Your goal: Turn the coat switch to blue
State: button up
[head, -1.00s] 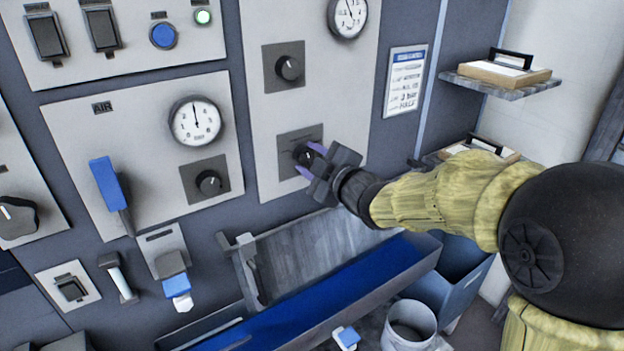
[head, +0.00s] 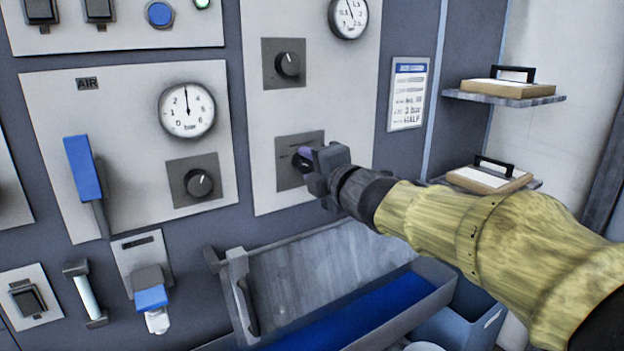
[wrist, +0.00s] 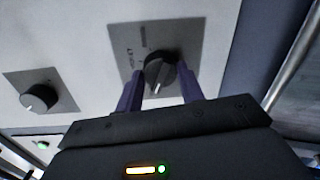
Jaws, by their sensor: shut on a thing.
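The coat switch, a dark round knob with a light pointer line, shows in the wrist view (wrist: 158,74) on a grey square plate (head: 288,143) low on the right-hand wall panel. The plate carries small markings that I cannot read clearly. My gripper (head: 306,159) reaches the knob from the right. Its purple fingers (wrist: 160,82) stand on either side of the knob and are shut on it. In the head view the gripper hides most of the knob.
Another dark knob (head: 288,64) sits above on the same panel. To the left are an air gauge (head: 187,110), its knob (head: 199,183) and a blue lever (head: 83,168). A blue-lined trough (head: 360,305) lies below.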

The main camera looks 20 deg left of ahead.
jog(key=shift+n, duration=0.3)
jog(key=o, duration=1)
jog(key=f+p+v, duration=0.1)
jog(key=p+v, duration=0.1)
jog(key=v, duration=1.5)
jog(key=shift+r, duration=0.45)
jog(key=shift+s+d, duration=0.1)
jog(key=shift+d, duration=0.05)
